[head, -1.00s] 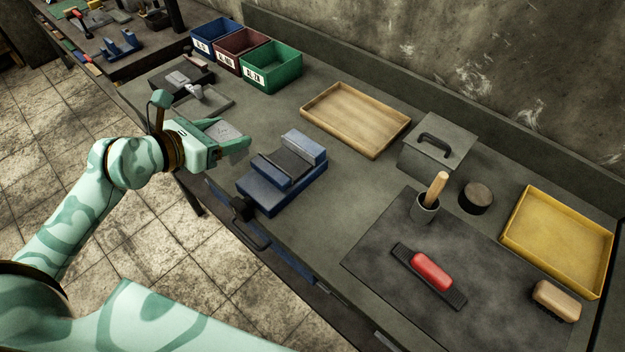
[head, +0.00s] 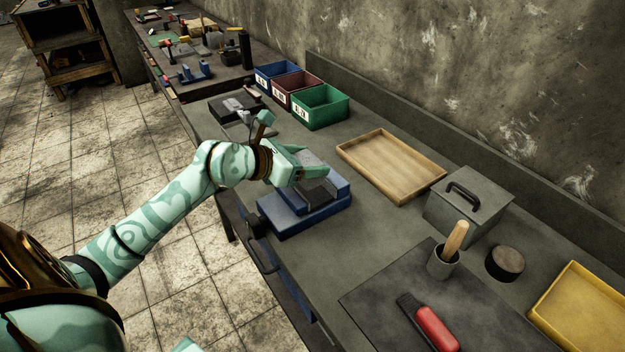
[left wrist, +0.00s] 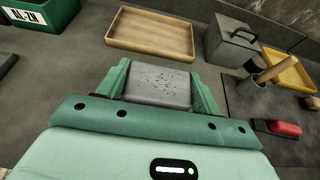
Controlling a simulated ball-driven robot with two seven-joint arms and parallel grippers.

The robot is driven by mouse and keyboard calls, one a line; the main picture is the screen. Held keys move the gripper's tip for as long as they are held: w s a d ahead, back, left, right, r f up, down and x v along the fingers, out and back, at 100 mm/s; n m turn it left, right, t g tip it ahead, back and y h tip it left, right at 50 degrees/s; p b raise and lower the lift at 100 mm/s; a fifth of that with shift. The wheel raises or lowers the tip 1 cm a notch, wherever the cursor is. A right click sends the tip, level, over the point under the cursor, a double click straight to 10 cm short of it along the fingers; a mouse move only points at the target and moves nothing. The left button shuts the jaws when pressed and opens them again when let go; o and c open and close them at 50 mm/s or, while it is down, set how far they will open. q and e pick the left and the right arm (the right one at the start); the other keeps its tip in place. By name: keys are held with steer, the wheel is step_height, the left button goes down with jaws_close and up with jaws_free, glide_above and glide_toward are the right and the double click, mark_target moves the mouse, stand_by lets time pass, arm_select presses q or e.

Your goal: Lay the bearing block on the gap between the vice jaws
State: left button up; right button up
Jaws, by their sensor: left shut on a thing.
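My left gripper (head: 312,168) is shut on the bearing block (left wrist: 158,86), a grey block with a speckled top, held between the two green fingers. In the head view, the gripper and block (head: 308,158) appear over the blue vice (head: 290,222), covering part of its far side. I cannot tell whether the block touches the jaws. In the left wrist view the vice is hidden. My right gripper is not in view.
A wooden tray (head: 362,142) lies behind the vice. Blue (head: 270,84), maroon (head: 290,100) and green (head: 318,120) bins stand to the far left. A lidded grey box (head: 462,222), a cup with a wooden handle (head: 440,266) and a red-handled tool (head: 436,328) are to the right.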

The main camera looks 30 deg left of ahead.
arm_select(q)
steer(key=shift+w+a+f+b, duration=0.25)
steer(key=shift+w+f+b, duration=0.1)
steer(key=shift+w+f, duration=0.65)
step_height(320, 180, down, 4)
steer(key=shift+w+r+b, duration=0.15)
steer(key=shift+b, duration=0.65)
steer(key=shift+r, duration=0.1)
steer(key=o, duration=1.3)
steer(key=shift+f, duration=0.2)
